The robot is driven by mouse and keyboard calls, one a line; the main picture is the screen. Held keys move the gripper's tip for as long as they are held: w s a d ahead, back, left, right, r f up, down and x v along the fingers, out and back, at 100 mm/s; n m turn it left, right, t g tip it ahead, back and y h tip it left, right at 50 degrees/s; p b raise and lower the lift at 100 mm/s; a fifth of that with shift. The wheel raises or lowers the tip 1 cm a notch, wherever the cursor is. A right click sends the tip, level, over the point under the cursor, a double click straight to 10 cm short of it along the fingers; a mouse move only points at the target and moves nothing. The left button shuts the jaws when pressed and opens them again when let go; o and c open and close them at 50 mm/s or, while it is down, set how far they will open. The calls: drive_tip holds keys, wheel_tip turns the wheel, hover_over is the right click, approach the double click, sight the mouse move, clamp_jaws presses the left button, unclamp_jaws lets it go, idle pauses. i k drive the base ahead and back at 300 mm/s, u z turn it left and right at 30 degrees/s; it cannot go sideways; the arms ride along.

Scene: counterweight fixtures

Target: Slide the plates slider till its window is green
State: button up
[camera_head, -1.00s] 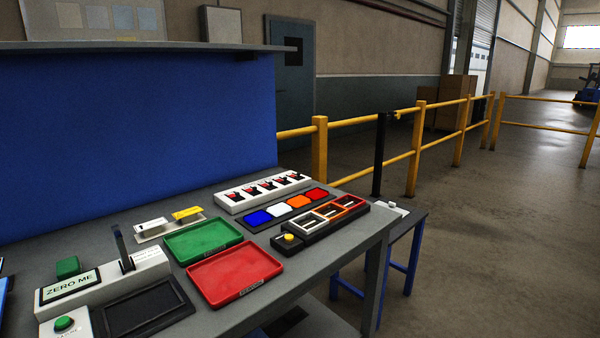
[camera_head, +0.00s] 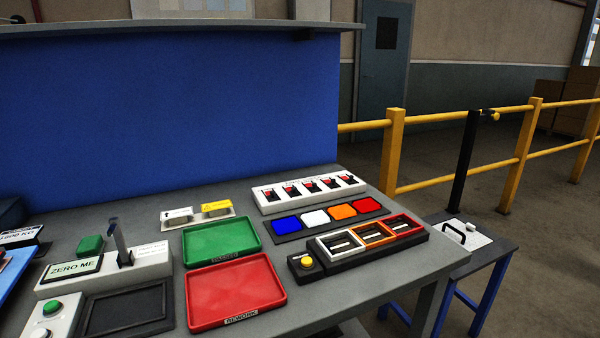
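I cannot tell for sure which part is the plates slider, and I see no green window. A dark base (camera_head: 352,264) on the right of the bench holds white, orange and red frames, each with a slot and a small bar. A yellow button (camera_head: 307,262) sits at its left end. At the left, a white box (camera_head: 105,268) has a sign reading "ZERO ME" (camera_head: 73,268) and an upright dark lever (camera_head: 120,241). My gripper is not in view.
The grey bench (camera_head: 345,187) holds a green tray (camera_head: 221,241), a red tray (camera_head: 235,290), coloured squares (camera_head: 342,211) and a white row of red switches (camera_head: 309,192). A side table (camera_head: 466,247) stands right. Yellow railings (camera_head: 515,160) run behind.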

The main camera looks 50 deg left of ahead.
sight(332, 184)
drive_tip(key=u, duration=0.55)
drive_tip(key=i, duration=0.8)
drive_tip(key=u, duration=1)
drive_tip(key=i, duration=0.55)
drive_tip(key=u, duration=0.25)
